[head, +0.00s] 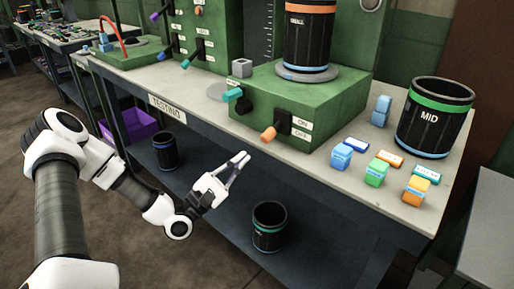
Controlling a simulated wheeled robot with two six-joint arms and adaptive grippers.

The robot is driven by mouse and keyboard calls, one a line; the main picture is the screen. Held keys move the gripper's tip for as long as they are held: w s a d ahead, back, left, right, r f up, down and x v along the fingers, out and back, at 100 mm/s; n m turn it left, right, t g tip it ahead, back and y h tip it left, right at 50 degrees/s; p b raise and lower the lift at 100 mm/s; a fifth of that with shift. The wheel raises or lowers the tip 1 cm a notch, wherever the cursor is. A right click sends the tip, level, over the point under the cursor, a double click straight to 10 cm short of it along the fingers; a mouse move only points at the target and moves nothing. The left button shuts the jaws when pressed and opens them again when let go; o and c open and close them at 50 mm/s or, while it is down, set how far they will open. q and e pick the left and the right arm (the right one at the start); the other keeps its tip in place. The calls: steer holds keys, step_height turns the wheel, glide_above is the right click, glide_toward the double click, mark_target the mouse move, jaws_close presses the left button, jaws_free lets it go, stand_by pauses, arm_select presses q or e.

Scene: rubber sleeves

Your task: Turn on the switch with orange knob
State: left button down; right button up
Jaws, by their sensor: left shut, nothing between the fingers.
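The switch with the orange knob (268,134) is on the front face of the green machine (315,100). Its lever tilts down and to the left, beside labels (301,129) that seem to read ON above OFF. My left gripper (241,158) is shut and empty, in front of the table edge, below and to the left of the orange knob and apart from it. A switch with a teal knob (232,95) sits further left on the same machine. My right gripper is not in view.
A black MID bin (435,118) and several small coloured blocks, including a green one (376,172), stand on the table's right. A black SMALL bin (310,35) stands on the machine. Other bins (269,226) sit on the lower shelf.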

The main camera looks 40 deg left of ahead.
mark_target(257, 144)
arm_select(q)
steer(key=x, duration=0.5)
steer(key=shift+f+b, duration=0.1)
steer(key=shift+b, duration=0.3)
steer(key=shift+w+d+r, duration=0.1)
steer(key=shift+w+r, duration=0.25)
steer(key=shift+w, duration=0.05)
